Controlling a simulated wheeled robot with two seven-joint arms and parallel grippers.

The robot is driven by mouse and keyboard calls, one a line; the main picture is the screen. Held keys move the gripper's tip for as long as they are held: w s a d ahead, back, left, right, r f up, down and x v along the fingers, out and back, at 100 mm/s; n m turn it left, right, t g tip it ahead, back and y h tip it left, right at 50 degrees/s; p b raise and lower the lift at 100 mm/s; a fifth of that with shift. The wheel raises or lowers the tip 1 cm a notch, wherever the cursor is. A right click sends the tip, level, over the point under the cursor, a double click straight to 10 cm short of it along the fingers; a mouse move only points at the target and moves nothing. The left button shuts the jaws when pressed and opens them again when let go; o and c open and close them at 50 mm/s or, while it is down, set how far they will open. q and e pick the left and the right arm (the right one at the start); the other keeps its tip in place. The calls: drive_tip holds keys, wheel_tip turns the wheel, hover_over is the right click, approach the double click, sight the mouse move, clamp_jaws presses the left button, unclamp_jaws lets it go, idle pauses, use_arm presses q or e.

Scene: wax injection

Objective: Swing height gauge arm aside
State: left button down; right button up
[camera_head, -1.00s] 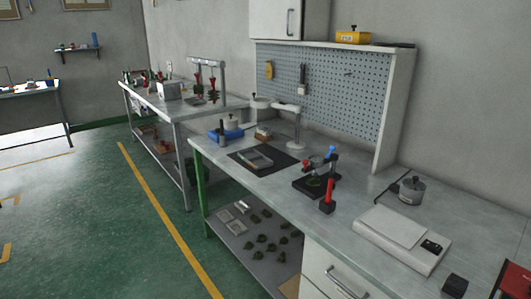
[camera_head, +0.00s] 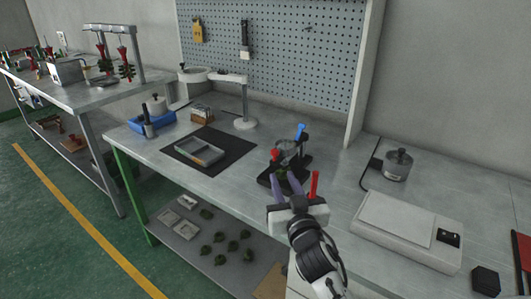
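A small device with a black base (camera_head: 262,181), likely the height gauge, stands near the front edge of the workbench. It has a blue-topped part (camera_head: 300,132) at its right and a red part (camera_head: 275,155) at its left, with a round clear or grey piece (camera_head: 286,148) between them. My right gripper (camera_head: 287,181) is in front of the device, its two purplish fingers apart and pointing at it. The gripper hides part of the base. Contact between fingers and device cannot be told. My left gripper is not in view.
A red handle (camera_head: 314,184) stands upright just right of my gripper. A white scale (camera_head: 408,228) and a lidded pot (camera_head: 397,163) are to the right. A magnifier lamp (camera_head: 243,122) stands behind. A metal tray lies on a dark mat (camera_head: 235,144) at left.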

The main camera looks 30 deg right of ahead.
sight(275, 154)
drive_tip(key=x, duration=0.6)
drive_tip(key=r+x, duration=0.1)
drive_tip(key=x, duration=0.2)
drive_tip(key=shift+s+d+r+p, duration=0.1)
drive_tip(key=shift+d+p, duration=0.2)
drive_tip(key=shift+p, duration=0.1)
drive_tip(key=shift+x, duration=0.75)
clamp_jaws()
drive_tip(key=shift+a, duration=0.1)
